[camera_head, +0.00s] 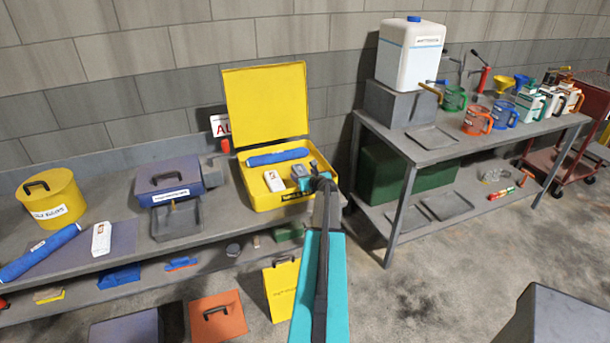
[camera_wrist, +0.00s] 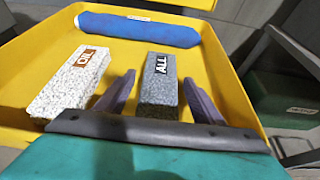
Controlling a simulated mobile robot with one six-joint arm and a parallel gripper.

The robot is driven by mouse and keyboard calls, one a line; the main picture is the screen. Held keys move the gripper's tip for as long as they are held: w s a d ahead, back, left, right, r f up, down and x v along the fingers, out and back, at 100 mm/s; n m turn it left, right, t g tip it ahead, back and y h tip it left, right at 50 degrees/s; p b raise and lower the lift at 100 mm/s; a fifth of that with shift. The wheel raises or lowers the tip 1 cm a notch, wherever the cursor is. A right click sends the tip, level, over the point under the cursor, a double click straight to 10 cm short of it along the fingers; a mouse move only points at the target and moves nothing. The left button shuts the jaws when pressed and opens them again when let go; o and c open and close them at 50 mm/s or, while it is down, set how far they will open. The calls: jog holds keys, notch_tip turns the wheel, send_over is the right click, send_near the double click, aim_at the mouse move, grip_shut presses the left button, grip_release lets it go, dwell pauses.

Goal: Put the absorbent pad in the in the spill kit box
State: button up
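The yellow spill kit box (camera_head: 264,204) stands on the left bench with its lid (camera_head: 266,104) raised; its inside fills the wrist view (camera_wrist: 232,92). My gripper (camera_head: 303,172) is over the box's right part. In the wrist view, a dark grey pad labelled ALL (camera_wrist: 158,85) is in the box between my fingers (camera_wrist: 159,80). The fingers are open, with narrow gaps on both sides of it. A white speckled pad labelled OIL (camera_wrist: 78,80) lies left of it, also visible in the head view (camera_head: 273,181). A blue rolled sock (camera_wrist: 138,29) lies along the far wall.
On the bench left of the box are a blue-grey case (camera_head: 168,178), a grey tray (camera_head: 176,222), a white pack (camera_head: 101,238), another blue sock (camera_head: 38,254) and a yellow lidded tub (camera_head: 54,200). A metal table (camera_head: 455,148) with a white canister (camera_head: 408,56) stands right.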

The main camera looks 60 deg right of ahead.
aim_at(303, 174)
jog(key=shift+r, duration=0.2)
jog(key=shift+b+v, duration=0.35)
jog(key=shift+v, duration=1.15)
jog(key=b+v, duration=0.2)
jog(key=v, duration=0.7)
jog(key=shift+s, duration=0.15)
